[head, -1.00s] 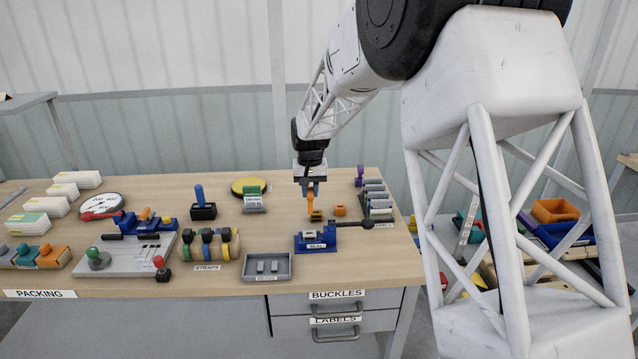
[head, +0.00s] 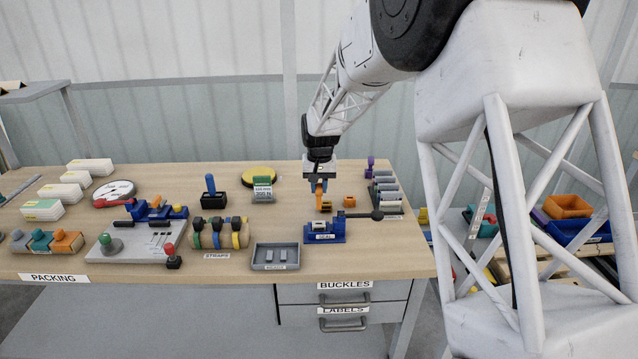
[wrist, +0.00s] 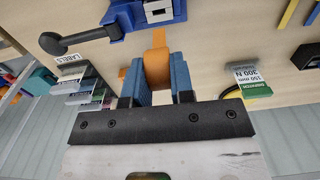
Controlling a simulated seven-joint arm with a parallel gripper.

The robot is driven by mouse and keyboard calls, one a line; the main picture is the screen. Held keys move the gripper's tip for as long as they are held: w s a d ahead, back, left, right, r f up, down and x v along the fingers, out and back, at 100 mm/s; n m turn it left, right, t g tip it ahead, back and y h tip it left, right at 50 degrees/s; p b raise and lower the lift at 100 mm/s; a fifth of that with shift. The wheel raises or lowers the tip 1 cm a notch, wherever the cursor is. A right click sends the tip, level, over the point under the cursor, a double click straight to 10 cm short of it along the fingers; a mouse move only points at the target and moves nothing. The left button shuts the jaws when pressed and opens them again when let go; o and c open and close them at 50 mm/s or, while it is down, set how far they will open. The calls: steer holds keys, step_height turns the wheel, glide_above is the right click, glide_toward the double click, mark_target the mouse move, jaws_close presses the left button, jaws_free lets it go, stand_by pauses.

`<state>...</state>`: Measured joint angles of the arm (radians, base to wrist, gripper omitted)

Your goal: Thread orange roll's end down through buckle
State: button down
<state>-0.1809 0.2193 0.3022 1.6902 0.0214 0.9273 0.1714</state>
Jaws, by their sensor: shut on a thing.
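My gripper (head: 319,184) points down over the right part of the bench, its blue fingers shut on an orange strap-like piece (head: 319,196). In the wrist view the orange piece (wrist: 157,66) sits between the fingers (wrist: 160,80) and a flat orange length runs out past their tips. A blue fixture marked SEAL (head: 324,232) stands in front, holding a pale metal piece (head: 320,226) that may be the buckle. I cannot see any strap passing through it.
A dark lever (head: 376,215) sticks out right of the fixture. A grey tray (head: 294,262) with small grey pieces is at the front edge. Coloured strap rolls (head: 220,236) stand left of it. A label stand (head: 263,189) and grey blocks (head: 386,192) flank my gripper.

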mark_target(319, 197)
steer(key=shift+f, duration=2.15)
steer(key=shift+f, duration=2.7)
stand_by(1.0)
steer(key=c, duration=0.9)
jaws_free()
steer(key=shift+r, duration=0.15)
steer(key=shift+r, duration=3.75)
steer(key=shift+d, duration=0.1)
